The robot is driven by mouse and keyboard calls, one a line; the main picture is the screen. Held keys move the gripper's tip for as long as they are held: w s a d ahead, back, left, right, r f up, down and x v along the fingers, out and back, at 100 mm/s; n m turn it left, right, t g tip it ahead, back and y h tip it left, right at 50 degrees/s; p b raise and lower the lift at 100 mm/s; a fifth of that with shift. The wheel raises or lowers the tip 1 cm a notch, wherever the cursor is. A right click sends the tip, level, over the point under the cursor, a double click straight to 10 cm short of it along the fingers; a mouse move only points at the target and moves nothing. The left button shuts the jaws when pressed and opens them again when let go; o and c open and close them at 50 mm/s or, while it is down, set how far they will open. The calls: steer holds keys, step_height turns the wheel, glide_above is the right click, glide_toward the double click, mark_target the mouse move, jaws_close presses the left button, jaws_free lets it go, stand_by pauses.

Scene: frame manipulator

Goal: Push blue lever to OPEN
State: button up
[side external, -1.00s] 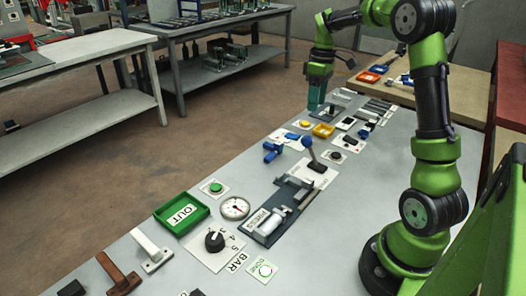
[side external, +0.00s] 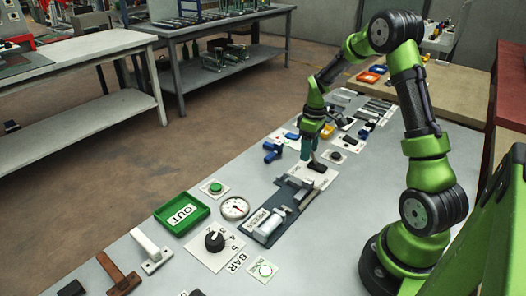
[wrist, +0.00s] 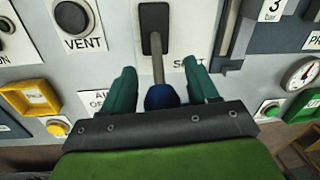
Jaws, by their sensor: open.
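A lever with a round blue knob (wrist: 162,97) and a thin metal shaft rises from a black slot plate. In the wrist view the knob lies between the two teal fingers of my open gripper (wrist: 161,78), with small gaps on both sides. In the side view my gripper (side external: 306,153) points down over this lever's black base (side external: 318,167) and hides the knob. A separate blue handle (side external: 272,152) stands on the bench left of my gripper. I cannot read OPEN clearly; a partly covered label (wrist: 97,100) lies beside my left finger.
A dark plate with a cylinder (side external: 270,220), a gauge (side external: 235,208) and a green OUT tray (side external: 182,213) stand nearer the camera. A VENT knob (wrist: 72,18) and a yellow tray (wrist: 30,98) lie left in the wrist view. Free bench surface lies right of the controls.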

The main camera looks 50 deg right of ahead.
mark_target(313, 154)
jaws_close()
stand_by(0.4)
steer(key=shift+s+d+r+t, duration=0.1)
steer(key=shift+s+r+t, duration=0.1)
steer(key=shift+s+t, duration=0.35)
steer(key=shift+s+r+t, duration=0.2)
steer(key=shift+s+t, duration=0.05)
steer(key=shift+t, duration=0.6)
steer(key=shift+s+r+t, duration=0.15)
steer(key=shift+s+t, duration=0.6)
steer(key=shift+t, duration=0.65)
jaws_free()
